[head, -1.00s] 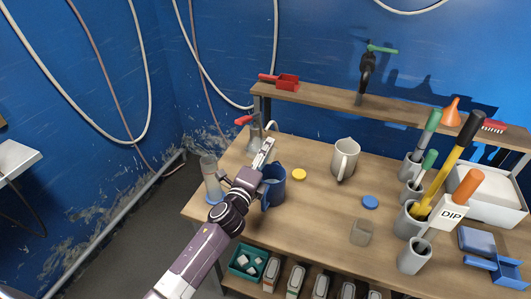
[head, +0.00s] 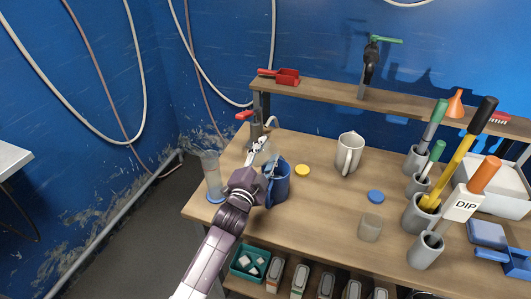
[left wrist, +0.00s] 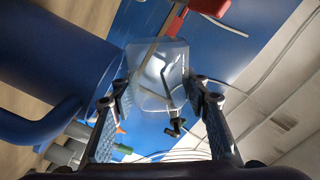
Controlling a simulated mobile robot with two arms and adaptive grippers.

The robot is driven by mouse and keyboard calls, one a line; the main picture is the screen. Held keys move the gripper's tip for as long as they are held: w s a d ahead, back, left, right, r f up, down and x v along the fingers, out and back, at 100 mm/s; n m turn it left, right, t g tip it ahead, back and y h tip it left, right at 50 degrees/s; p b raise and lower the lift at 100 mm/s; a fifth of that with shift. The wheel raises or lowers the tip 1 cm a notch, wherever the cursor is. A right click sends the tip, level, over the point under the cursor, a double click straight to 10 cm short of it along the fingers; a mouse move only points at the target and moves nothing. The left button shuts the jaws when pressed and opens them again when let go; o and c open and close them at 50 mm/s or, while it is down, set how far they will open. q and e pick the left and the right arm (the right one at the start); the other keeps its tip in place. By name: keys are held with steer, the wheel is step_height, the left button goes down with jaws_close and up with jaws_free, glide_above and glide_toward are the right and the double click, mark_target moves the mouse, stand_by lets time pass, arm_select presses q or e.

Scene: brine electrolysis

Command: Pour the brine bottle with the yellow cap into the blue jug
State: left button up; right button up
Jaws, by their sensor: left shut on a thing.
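The blue jug (head: 279,188) stands upright near the left end of the bench; it also fills the left side of the left wrist view (left wrist: 45,75). My left gripper (head: 262,150) is beside and above the jug's rim. In the left wrist view, its fingers are shut on a translucent bottle (left wrist: 158,75), which looks tilted. The bottle is mostly hidden in the head view, so I cannot tell whether liquid is flowing. A yellow cap (head: 302,170) lies loose on the bench, right of the jug. My right gripper is not in view.
A clear cylinder (head: 211,176) stands left of the gripper at the bench edge. A pale mug (head: 348,154), a blue cap (head: 375,196) and a translucent container (head: 369,228) are to the right. Grey holders with coloured-handled tools crowd the right end. A shelf (head: 330,94) runs behind.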

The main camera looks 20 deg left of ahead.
arm_select(q)
step_height(320, 180, up, 2)
steer(key=n+p, duration=0.2)
steer(key=n, duration=0.4)
steer(key=shift+d+r+p, duration=0.1)
steer(key=shift+p, duration=0.2)
steer(key=n, duration=0.1)
steer(key=n+p, duration=0.1)
steer(key=n, duration=0.1)
steer(key=shift+d+r, duration=0.2)
steer(key=shift+d, duration=0.1)
steer(key=shift+d+n, duration=0.2)
steer(key=shift+n, duration=0.5)
steer(key=shift+d+n, duration=0.1)
steer(key=shift+n, duration=0.4)
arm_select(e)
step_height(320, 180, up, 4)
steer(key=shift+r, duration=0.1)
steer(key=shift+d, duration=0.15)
